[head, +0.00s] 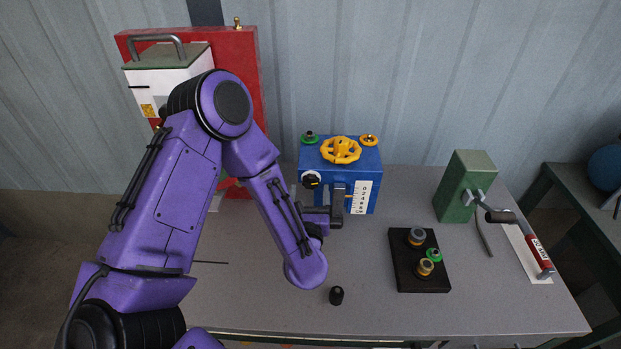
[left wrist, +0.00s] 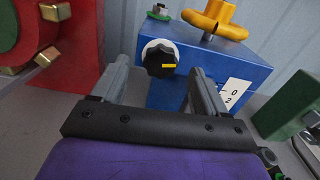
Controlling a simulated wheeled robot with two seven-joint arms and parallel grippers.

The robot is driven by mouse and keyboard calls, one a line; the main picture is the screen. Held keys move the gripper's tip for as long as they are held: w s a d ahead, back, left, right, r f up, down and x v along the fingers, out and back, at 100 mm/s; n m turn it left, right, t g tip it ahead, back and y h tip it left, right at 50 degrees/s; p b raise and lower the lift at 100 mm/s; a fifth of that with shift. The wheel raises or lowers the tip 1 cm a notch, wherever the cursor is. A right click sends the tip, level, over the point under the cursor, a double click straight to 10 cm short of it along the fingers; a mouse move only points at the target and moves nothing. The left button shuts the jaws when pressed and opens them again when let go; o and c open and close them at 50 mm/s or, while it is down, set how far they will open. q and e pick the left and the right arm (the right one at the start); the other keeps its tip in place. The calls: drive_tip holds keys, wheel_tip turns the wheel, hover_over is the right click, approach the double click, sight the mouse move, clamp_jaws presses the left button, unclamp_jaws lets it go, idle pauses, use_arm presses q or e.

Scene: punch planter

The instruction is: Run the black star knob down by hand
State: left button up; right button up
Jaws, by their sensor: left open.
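The black star knob (head: 311,180) sits in a white ring on the front of the blue box (head: 363,158), at its left. In the left wrist view the knob (left wrist: 160,60) shows a yellow mark pointing right. My left gripper (head: 327,197) is in front of the blue box. In the left wrist view my left gripper (left wrist: 159,70) is open, with one finger on each side of the knob in the picture and a gap to both. I cannot tell how far the fingertips are from the box face. My right gripper is not in view.
A yellow handwheel (head: 340,150) tops the blue box, and a white scale (head: 360,197) is on its front. A red panel (head: 240,90) stands left.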

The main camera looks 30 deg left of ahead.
sight(311, 184)
use_arm(q)
drive_tip(key=x, duration=0.3)
drive_tip(key=shift+w+p, duration=0.1)
drive_tip(key=shift+p, duration=0.25)
drive_tip(key=shift+f, duration=0.1)
drive_tip(key=c, duration=1.1)
drive_tip(key=shift+o, duration=0.2)
drive_tip(key=shift+f+m+b, duration=0.2)
drive_tip(key=shift+m+b, duration=0.5)
drive_tip(key=shift+b, duration=0.15)
drive_tip(key=shift+m+b, duration=0.3)
drive_tip(key=shift+m, duration=0.3)
drive_tip(key=shift+r+m, duration=0.2)
drive_tip(key=shift+m, duration=0.3)
